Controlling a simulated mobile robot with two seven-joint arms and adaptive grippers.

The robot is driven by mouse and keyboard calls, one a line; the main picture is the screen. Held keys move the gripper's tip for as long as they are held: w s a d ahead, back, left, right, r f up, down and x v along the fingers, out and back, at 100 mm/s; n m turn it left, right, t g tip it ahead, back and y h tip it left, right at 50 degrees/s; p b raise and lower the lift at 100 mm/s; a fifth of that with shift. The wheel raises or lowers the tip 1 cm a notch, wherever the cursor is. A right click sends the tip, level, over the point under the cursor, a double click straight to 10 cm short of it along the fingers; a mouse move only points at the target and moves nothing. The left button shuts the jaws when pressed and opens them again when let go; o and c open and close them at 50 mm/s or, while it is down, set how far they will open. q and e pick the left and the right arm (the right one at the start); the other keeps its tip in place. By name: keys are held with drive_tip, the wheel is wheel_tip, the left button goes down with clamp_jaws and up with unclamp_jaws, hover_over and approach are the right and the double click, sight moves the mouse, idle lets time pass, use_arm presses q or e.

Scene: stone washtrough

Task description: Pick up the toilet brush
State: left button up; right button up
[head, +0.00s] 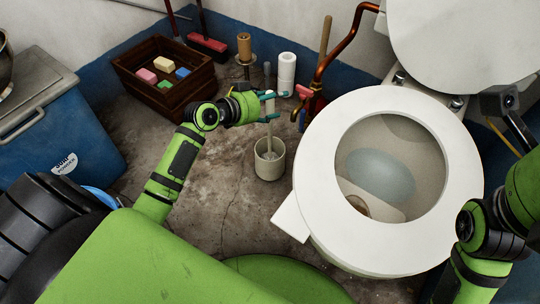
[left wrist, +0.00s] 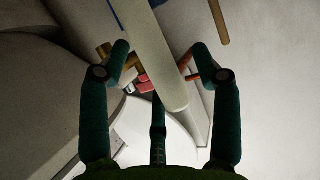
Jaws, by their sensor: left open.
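The toilet brush (head: 269,136) stands upright in a round beige holder (head: 270,168) on the floor, left of the toilet. Its head is hidden inside the holder. My left gripper (head: 272,107) is at the upper handle, with its teal fingers apart on either side of it. In the left wrist view, the pale handle (left wrist: 160,55) runs between the open fingers of the left gripper (left wrist: 162,62), with gaps on both sides. My right arm shows at the right edge of the head view, but I cannot make out its gripper.
The white toilet (head: 310,225) stands close on the right, lid raised. Behind are a copper pipe (head: 335,55), paper rolls (head: 286,72) and a wooden crate (head: 165,95) holding soaps. A blue bin (head: 60,135) stands at left. The floor left of the holder is clear.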

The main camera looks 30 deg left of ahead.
use_arm(q)
clamp_jaws()
drive_tip(key=shift+r, duration=0.15)
